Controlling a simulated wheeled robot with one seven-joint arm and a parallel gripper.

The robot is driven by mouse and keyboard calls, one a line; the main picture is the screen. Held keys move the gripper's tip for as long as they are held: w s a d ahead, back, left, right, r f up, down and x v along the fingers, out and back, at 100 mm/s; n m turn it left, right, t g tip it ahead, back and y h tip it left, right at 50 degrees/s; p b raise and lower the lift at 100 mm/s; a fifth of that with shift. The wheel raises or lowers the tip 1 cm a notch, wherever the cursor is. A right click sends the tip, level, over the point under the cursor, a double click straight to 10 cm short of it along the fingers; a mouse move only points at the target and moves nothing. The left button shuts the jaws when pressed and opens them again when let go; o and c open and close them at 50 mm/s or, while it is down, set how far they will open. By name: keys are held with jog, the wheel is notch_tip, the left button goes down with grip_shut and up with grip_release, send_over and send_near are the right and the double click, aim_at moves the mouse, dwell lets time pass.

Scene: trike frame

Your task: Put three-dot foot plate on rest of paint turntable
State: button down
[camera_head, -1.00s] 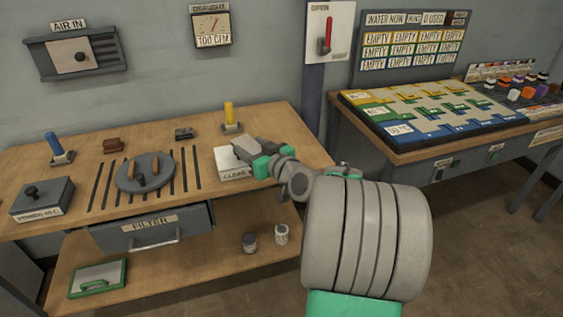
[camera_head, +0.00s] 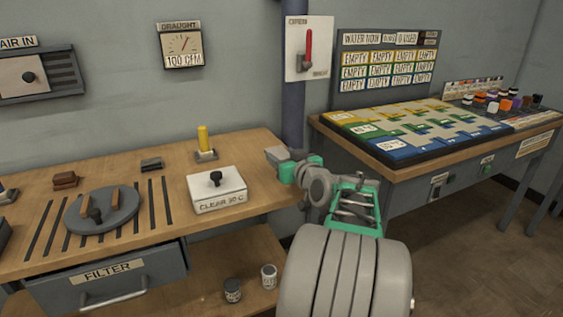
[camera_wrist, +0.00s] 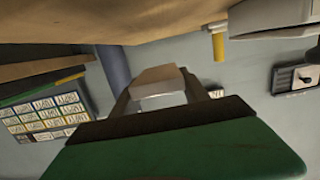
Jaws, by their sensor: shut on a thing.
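My gripper (camera_head: 280,160) is in the air right of the white box, near the workbench's right end. It is shut on a small pale grey-tan block (camera_wrist: 160,84), which shows between the fingers in the wrist view. This looks like the foot plate; no dots show on the visible side. The paint turntable (camera_head: 122,221) is a grey disc on the workbench at left, well apart from my gripper. It carries two short brown rests (camera_head: 115,199) and a black knob. Both rests look empty.
A white box marked CLEAR (camera_head: 216,193) with a black knob stands between turntable and gripper. A yellow-handled tool (camera_head: 203,138) stands upright behind it. Dark slots flank the turntable. Two jars (camera_head: 233,290) stand on the lower shelf. A second table (camera_head: 400,157) with coloured trays is at right.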

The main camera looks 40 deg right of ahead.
notch_tip(320, 180, down, 6)
jog(key=shift+b, duration=0.75)
jog(key=shift+f+b, duration=0.3)
jog(key=shift+b, duration=0.05)
jog(key=c, duration=0.6)
grip_release()
jog(key=shift+r+p, duration=0.2)
jog(key=shift+p, duration=0.4)
